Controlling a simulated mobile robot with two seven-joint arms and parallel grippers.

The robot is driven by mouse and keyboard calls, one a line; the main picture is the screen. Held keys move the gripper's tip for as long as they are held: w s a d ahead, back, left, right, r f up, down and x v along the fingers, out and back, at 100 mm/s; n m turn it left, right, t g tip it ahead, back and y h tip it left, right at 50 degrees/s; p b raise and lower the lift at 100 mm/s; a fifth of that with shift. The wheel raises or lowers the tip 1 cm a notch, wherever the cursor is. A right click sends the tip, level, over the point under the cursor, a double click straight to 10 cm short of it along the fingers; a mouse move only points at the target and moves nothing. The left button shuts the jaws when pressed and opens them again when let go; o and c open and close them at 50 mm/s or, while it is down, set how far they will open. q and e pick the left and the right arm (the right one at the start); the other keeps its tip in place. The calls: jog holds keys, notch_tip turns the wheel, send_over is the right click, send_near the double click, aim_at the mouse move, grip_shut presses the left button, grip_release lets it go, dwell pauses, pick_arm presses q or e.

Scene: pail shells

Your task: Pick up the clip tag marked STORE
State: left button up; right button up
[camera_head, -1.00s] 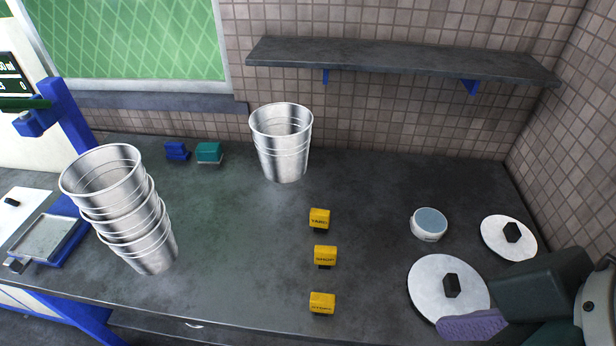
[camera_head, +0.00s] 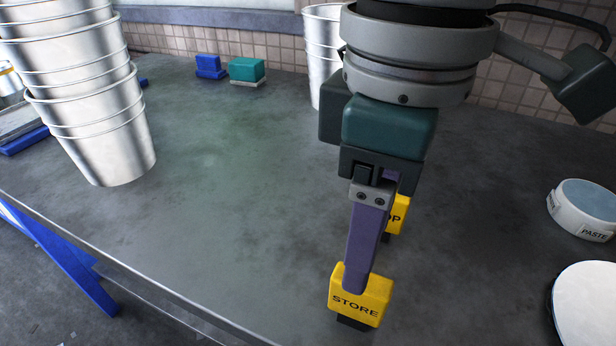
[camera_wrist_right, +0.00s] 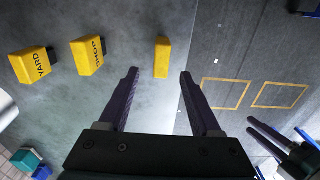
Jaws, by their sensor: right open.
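The yellow STORE tag (camera_head: 357,298) stands on a dark foot near the bench's front edge. In the wrist view its narrow yellow top (camera_wrist_right: 162,57) shows between and just beyond my right fingertips. My right gripper (camera_head: 356,285) points down over it, jaws open; in the wrist view the fingers (camera_wrist_right: 159,73) stand apart, with a gap on both sides of the tag. The yellow SHOP tag (camera_head: 397,214) is partly hidden behind the gripper; it also shows in the wrist view (camera_wrist_right: 88,56), beside the YARD tag (camera_wrist_right: 31,64). What looks like my left gripper (camera_wrist_right: 249,125) has its fingers apart.
Stacked metal pails (camera_head: 105,140) stand at left, another pail (camera_head: 322,60) behind my right arm. Blue (camera_head: 210,67) and teal (camera_head: 246,70) blocks sit at the back. A PASTE tub (camera_head: 583,212) and white disc (camera_head: 588,305) are at right. The bench middle is clear.

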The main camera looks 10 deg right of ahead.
aim_at(358, 301)
jog(key=shift+w+d+f, duration=0.15)
jog(key=shift+d+f, duration=0.05)
jog(key=shift+f, duration=0.35)
notch_tip(358, 301, down, 4)
jog(key=shift+a+b, duration=0.1)
jog(key=shift+b, duration=0.3)
jog(key=f, duration=0.3)
jog(key=f+b, duration=0.1)
jog(key=f, duration=0.1)
jog(key=shift+s, duration=0.35)
jog(key=shift+c, duration=0.2)
jog(key=c, duration=0.9)
grip_shut()
